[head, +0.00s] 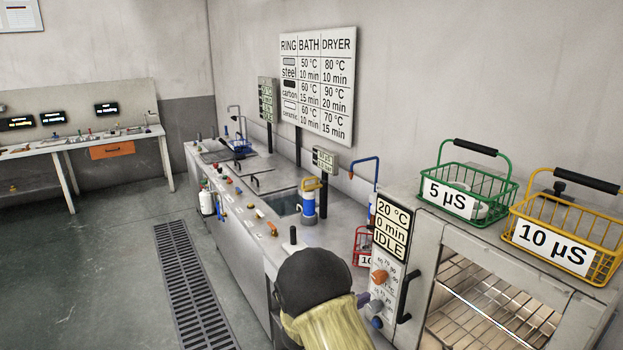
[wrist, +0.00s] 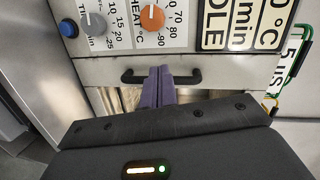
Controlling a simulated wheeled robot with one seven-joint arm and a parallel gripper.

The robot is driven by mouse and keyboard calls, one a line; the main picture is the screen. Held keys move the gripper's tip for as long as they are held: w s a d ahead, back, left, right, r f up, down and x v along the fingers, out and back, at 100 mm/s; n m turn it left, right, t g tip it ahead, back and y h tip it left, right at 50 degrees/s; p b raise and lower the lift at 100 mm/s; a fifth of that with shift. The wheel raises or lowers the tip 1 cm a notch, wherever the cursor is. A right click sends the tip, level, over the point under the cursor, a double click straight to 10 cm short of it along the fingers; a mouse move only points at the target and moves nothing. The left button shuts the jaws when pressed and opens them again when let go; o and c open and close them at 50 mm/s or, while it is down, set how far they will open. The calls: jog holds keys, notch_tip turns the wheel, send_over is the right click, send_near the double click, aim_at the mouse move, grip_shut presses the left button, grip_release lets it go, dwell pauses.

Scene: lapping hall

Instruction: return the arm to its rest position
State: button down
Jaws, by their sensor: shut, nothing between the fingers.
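My gripper (wrist: 160,82) shows in the wrist view as two purple fingers pressed together, with nothing between them. The fingertips lie across the middle of a black bar handle (wrist: 189,77) on the dryer front; I cannot tell whether they touch it. In the head view my arm, black and pale yellow, rises at the bottom middle in front of the dryer's control panel.
The dryer display (head: 391,228) reads 20 °C, 0 min, IDLE. An orange knob (head: 379,276) sits below it. Green (head: 480,174) and yellow (head: 597,268) baskets stand on the dryer. The wet bench (head: 235,245) runs away left. Floor is clear around the drain grate (head: 190,290).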

jog(key=s+r+n+g+y, duration=0.1)
jog(key=s+n+g+y, duration=0.2)
jog(key=s+n, duration=1)
jog(key=s+d+r+n+g+y, duration=0.1)
jog(key=s+n+g+y, duration=0.3)
jog(key=s+n+y, duration=0.5)
jog(key=s+r+n, duration=0.1)
jog(key=s+n, duration=0.3)
jog(key=s, duration=0.1)
jog(key=shift+s+d+r+n+g+y, duration=0.2)
jog(key=shift+s+n+g+y, duration=0.1)
jog(key=shift+s+n, duration=0.1)
